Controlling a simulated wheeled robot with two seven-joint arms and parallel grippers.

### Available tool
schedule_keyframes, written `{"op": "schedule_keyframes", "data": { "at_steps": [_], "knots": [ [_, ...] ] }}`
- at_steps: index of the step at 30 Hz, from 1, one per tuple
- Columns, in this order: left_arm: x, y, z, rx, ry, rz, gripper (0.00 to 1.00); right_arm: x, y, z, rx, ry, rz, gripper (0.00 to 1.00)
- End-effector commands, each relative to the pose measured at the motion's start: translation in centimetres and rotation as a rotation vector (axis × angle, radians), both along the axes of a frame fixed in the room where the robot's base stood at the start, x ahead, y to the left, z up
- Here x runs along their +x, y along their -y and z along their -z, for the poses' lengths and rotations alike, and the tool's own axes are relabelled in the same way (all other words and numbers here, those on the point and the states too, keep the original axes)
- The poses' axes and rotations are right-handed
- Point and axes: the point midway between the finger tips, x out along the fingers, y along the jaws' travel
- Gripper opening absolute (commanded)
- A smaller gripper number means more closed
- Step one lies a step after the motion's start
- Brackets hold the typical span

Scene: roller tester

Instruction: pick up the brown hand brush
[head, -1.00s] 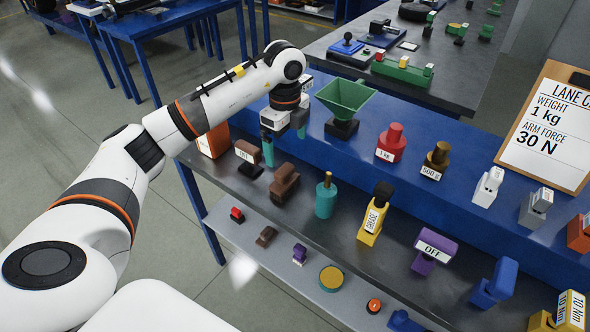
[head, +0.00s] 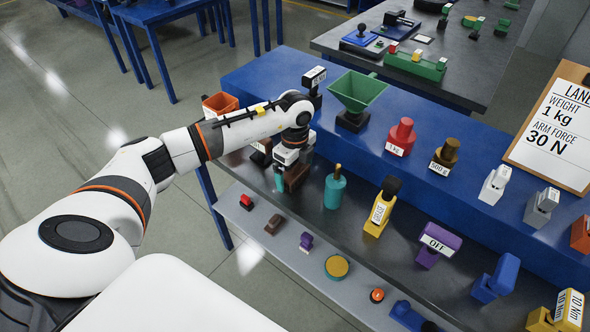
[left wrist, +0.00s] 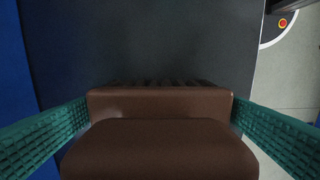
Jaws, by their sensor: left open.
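The brown hand brush (head: 298,176) stands on the dark bench strip in the head view, partly hidden by my left gripper (head: 283,178). In the left wrist view the brush (left wrist: 160,150) fills the lower middle, with its brown block, raised grip and a dark ribbed edge, likely bristles. My left gripper (left wrist: 163,115) is open, with one green fingertip on each side of the brush. The fingers look very close to its ends; I cannot tell whether they touch. My right gripper is not in view.
A teal bottle-shaped object (head: 335,190) stands just right of the brush. A green funnel (head: 357,92) stands on the blue ledge behind. A lower shelf (head: 262,232) holds small items in front.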

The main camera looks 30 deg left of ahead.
Motion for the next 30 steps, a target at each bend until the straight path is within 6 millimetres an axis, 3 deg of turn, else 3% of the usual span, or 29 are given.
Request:
{"op": "schedule_keyframes", "data": {
  "at_steps": [5, 14, 23, 30],
  "knots": [
    [0.0, 0.0, 0.0, 0.000, 0.000, 0.000, 1.00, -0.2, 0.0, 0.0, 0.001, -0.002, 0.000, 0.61],
    [0.0, 0.0, 0.0, 0.000, 0.000, 0.000, 0.52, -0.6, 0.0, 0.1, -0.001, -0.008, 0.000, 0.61],
    [0.1, -0.1, -0.7, 0.000, 0.003, -0.001, 0.52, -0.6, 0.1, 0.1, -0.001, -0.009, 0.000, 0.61],
    [0.2, 0.0, -5.0, 0.001, 0.006, 0.001, 0.52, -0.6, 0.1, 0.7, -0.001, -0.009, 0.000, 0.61]
  ]
}}
